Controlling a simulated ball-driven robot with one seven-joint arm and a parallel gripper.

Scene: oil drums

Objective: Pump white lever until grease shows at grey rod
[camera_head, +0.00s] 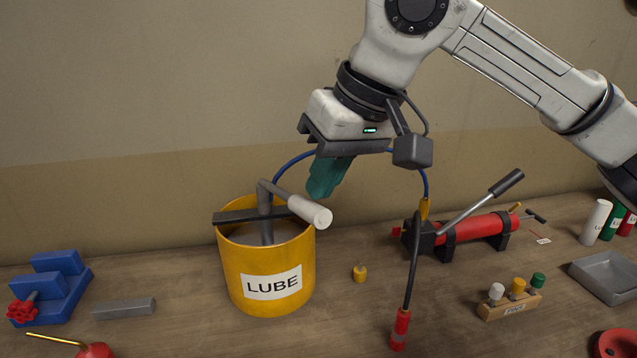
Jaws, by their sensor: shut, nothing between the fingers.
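A yellow pail (238,280) labelled LUBE stands on the bench. A bent grey rod (266,225) rises from inside it, past a dark crossbar (245,216). A white lever grip (311,212) extends from the rod's top toward the right front, above the pail's rim. My gripper (319,194) has teal fingers, shut and empty, pointing down just above the white grip. I cannot tell whether they touch it. A blue hose (290,162) arches behind my gripper toward the red grease gun (475,228). No grease is distinguishable on the grey rod; the pail's inside is mostly hidden.
A blue vise (50,287) and a grey bar (125,308) lie at left. A small yellow fitting (360,273), a red-tipped black hose (401,328), a wooden rack (510,304) and a grey tray (606,277) are at right. Bench space in front of the pail is clear.

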